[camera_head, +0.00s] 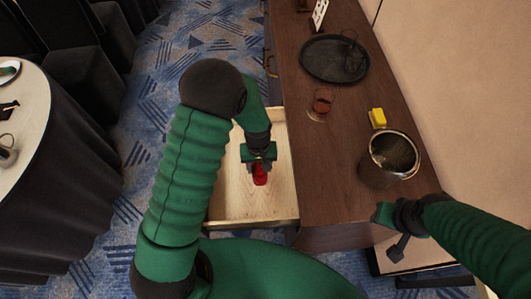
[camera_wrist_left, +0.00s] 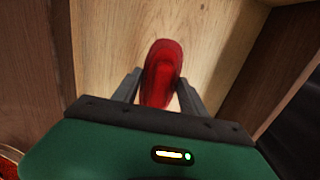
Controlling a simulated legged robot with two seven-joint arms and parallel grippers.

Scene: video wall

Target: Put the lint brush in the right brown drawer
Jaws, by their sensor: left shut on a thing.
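The lint brush (camera_head: 260,174) is red and sits between the fingers of my left gripper (camera_head: 259,160). The gripper is shut on it, and the brush also shows upright between the fingers in the left wrist view (camera_wrist_left: 161,75). The brush is over the pale wooden floor of the open brown drawer (camera_head: 228,199), inside its walls. I cannot tell whether it touches the floor. My right gripper (camera_head: 388,216) is beside the cabinet's near right corner, away from the drawer; its fingers are not clear.
The brown cabinet top (camera_head: 330,188) carries a metal bucket (camera_head: 389,160), a yellow block (camera_head: 377,118), a glass with dark liquid (camera_head: 322,102) and a black round tray (camera_head: 334,59). A draped round table (camera_head: 28,118) stands at the left. Patterned carpet lies between.

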